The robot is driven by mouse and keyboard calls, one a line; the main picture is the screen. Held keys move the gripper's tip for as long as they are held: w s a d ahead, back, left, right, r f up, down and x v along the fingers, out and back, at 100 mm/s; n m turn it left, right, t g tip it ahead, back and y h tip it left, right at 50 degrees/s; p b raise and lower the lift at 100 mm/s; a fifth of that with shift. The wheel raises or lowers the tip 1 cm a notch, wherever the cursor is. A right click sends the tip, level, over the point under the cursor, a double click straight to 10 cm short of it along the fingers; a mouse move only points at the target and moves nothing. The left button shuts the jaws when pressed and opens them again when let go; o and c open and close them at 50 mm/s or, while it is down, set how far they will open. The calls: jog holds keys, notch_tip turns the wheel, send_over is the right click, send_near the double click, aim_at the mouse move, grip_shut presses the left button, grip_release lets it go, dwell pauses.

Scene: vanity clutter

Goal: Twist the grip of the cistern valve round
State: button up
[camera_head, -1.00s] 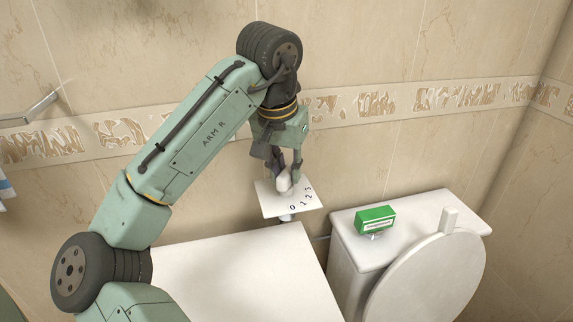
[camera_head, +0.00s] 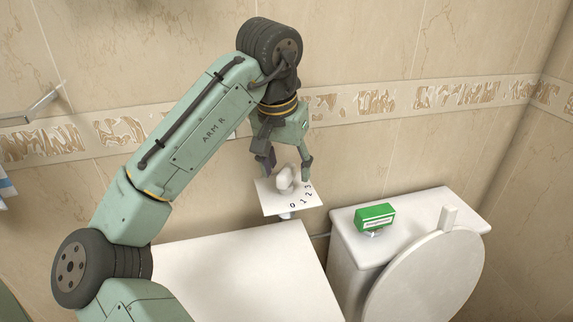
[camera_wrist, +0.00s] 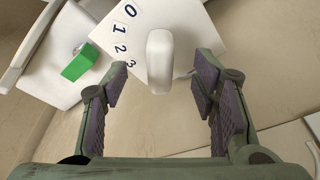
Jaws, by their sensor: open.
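The cistern valve's white grip (camera_head: 285,181) stands on a white square plate (camera_head: 270,205) marked 0, 1, 2, 3. In the wrist view the grip (camera_wrist: 160,58) is a rounded white bar, long side running up and down the picture, to the right of the numbers on the plate (camera_wrist: 185,30). Which number it points at I cannot tell. My gripper (camera_head: 287,174) is above the plate with its fingers spread, one on each side of the grip. In the wrist view the gripper (camera_wrist: 160,82) shows a clear gap between each finger pad and the grip.
A green box (camera_head: 375,217) sits on the white cistern lid (camera_head: 430,215), right of the plate. The raised round toilet lid (camera_head: 430,280) is in front of it. A white flat surface (camera_head: 240,270) lies below the plate. The tiled wall (camera_head: 400,150) is close behind.

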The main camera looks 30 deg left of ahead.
notch_tip(320, 180, up, 2)
jog(key=shift+r+p, duration=0.15)
jog(key=shift+p, duration=0.75)
jog(key=shift+r, duration=2.15)
jog(key=shift+c, duration=0.3)
